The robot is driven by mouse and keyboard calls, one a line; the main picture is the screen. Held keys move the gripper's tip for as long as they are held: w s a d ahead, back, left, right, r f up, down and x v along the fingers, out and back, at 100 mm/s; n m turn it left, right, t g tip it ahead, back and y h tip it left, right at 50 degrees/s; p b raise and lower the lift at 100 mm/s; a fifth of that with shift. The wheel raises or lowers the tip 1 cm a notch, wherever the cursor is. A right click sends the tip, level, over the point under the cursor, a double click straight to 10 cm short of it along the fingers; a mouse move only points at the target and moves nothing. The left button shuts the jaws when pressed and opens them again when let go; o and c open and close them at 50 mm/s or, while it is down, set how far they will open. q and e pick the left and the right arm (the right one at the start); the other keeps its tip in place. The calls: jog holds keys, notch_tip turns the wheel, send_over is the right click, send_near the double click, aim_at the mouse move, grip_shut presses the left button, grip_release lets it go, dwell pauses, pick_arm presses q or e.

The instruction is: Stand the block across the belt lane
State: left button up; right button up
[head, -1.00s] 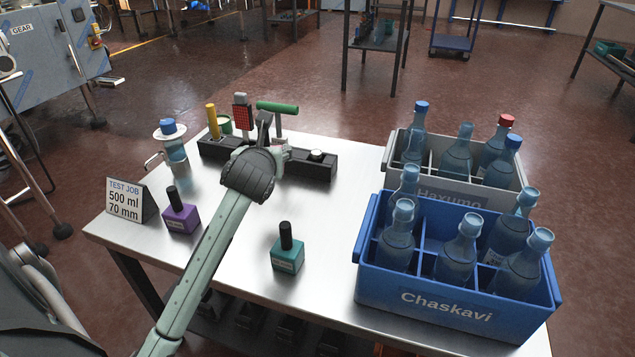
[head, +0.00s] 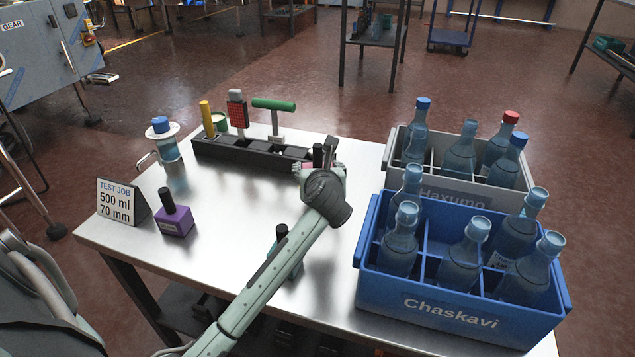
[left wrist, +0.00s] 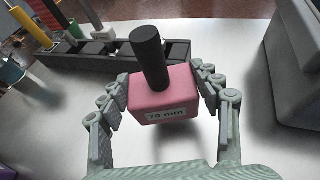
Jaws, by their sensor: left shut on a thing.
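A pink block (left wrist: 165,98) with a black upright handle and a millimetre label shows in the left wrist view. My left gripper (left wrist: 163,88) is shut on it, one finger on each side. In the head view my left gripper (head: 320,172) is near the right end of the black rack, and only a sliver of pink shows there. The gap between block and table is hard to judge. A purple block (head: 174,221) stands at the left of the table. A teal block (head: 282,234) is mostly hidden behind my left arm. I cannot make out a belt lane.
The black rack (head: 235,153) holds several upright tools. The blue crate (head: 449,303) and grey crate (head: 455,196), with bottles, fill the table's right. The table middle (head: 235,215) is fairly clear.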

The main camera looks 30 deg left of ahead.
pick_arm(q)
jog(key=shift+f, duration=1.9)
jog(key=shift+f, duration=0.2)
jog(key=o, duration=1.3)
jog(key=shift+r, duration=0.15)
